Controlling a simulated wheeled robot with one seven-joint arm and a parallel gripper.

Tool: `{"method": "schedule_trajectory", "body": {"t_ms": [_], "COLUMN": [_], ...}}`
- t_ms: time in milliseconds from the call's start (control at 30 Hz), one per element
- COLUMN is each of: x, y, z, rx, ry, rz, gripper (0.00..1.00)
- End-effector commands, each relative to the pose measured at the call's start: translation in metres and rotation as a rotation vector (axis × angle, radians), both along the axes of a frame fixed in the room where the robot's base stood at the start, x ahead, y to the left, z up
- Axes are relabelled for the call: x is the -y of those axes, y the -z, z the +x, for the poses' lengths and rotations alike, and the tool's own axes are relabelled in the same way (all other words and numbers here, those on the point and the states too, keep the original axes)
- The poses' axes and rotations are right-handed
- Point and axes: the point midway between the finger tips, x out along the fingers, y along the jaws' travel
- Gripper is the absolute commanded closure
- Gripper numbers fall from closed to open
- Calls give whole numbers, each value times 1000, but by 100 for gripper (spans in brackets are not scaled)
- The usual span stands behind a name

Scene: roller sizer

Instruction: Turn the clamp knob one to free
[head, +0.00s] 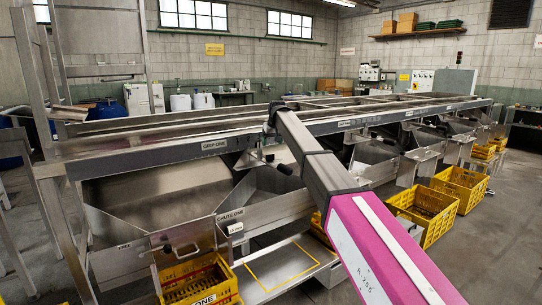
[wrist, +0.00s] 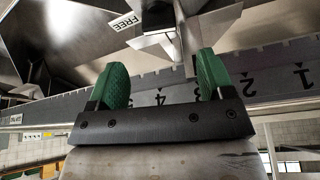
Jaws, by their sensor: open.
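In the wrist view my gripper (wrist: 160,62) is open, with its two green fingers apart and nothing between them. Beyond the fingertips is a pale silver angular part (wrist: 163,36), close to a white label reading FREE (wrist: 129,22). I cannot tell for sure whether this part is clamp knob one. A grey scale strip (wrist: 275,84) with black numbers runs behind the fingers. In the head view my arm reaches to the near rail of the sizer, by the GAP-ONE plate (head: 208,145). The fingers are hidden there. Small dark handles (head: 285,169) sit under the rail.
The long steel sizer frame (head: 120,151) runs across the head view. Below it are the CHUTE ONE panel (head: 231,214) and yellow crates (head: 198,283), with another yellow crate (head: 424,211) to the right. The floor at the far right is clear.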

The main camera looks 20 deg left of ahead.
Motion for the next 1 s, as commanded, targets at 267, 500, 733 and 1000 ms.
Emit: {"method": "schedule_trajectory", "body": {"t_ms": [267,500,733,1000], "x": [-11,-18,-20,-20], "y": [47,76,84,84], "z": [17,26,29,29], "rx": [-2,-2,0,0], "ry": [0,0,1,1], "rz": [-2,-1,0,0], "gripper": [26,26,26,42]}}
